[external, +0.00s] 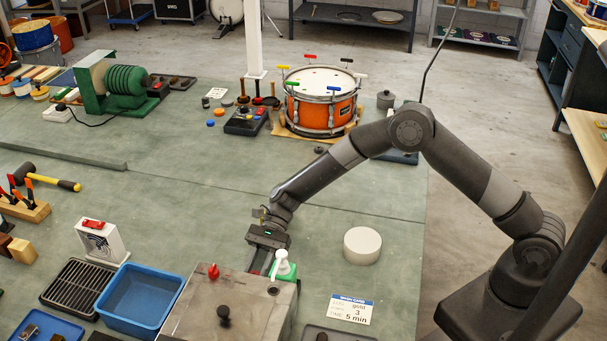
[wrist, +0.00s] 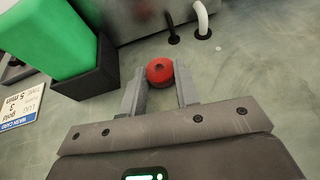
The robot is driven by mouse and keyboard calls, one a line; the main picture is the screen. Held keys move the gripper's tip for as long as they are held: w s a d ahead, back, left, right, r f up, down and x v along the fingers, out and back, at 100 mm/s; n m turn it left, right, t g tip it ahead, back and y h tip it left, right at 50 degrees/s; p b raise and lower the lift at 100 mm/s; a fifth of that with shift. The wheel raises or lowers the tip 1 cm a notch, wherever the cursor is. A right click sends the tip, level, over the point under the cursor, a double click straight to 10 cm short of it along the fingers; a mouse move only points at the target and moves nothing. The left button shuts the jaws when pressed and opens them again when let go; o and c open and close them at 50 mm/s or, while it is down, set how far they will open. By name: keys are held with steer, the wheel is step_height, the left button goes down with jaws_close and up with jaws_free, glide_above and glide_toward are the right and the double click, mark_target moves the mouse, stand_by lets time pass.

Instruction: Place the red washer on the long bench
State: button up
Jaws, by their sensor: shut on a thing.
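The red washer (wrist: 160,72) shows in the wrist view as a small rounded red piece with a darker centre. It sits between the two fingertips of my gripper (wrist: 160,88), which is shut on it. In the external view my gripper (external: 264,258) points down behind the grey metal tank (external: 190,315), beside the green-and-white bottle. The long bench (external: 200,165) is the wide grey-green top. I cannot tell how high the washer is above it.
A green block in a black holder (wrist: 95,72) stands close left of my fingers. Black and white hoses (wrist: 203,22) enter the surface ahead. A white round block (external: 362,246) and a wash card (external: 350,309) lie to the right. The bench middle is clear; an orange drum (external: 320,110) stands farther back.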

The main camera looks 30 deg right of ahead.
steer(key=r, duration=0.4)
steer(key=shift+w+d+r, duration=0.15)
steer(key=shift+d+r, duration=0.05)
steer(key=shift+c, duration=0.2)
steer(key=w+d+r, duration=0.4)
steer(key=d+r, duration=0.3)
steer(key=d, duration=0.4)
steer(key=w+d+f+m+t+y, duration=0.1)
steer(key=w+d+f+m+t, duration=0.1)
steer(key=w+d+m+t, duration=0.7)
steer(key=w+d+f+m+t+y, duration=0.1)
steer(key=w+d+m+t, duration=0.35)
steer(key=d, duration=0.85)
steer(key=d+m+t+h, duration=0.8)
steer(key=d+m, duration=0.1)
steer(key=d, duration=1.5)
steer(key=shift+s, duration=0.3)
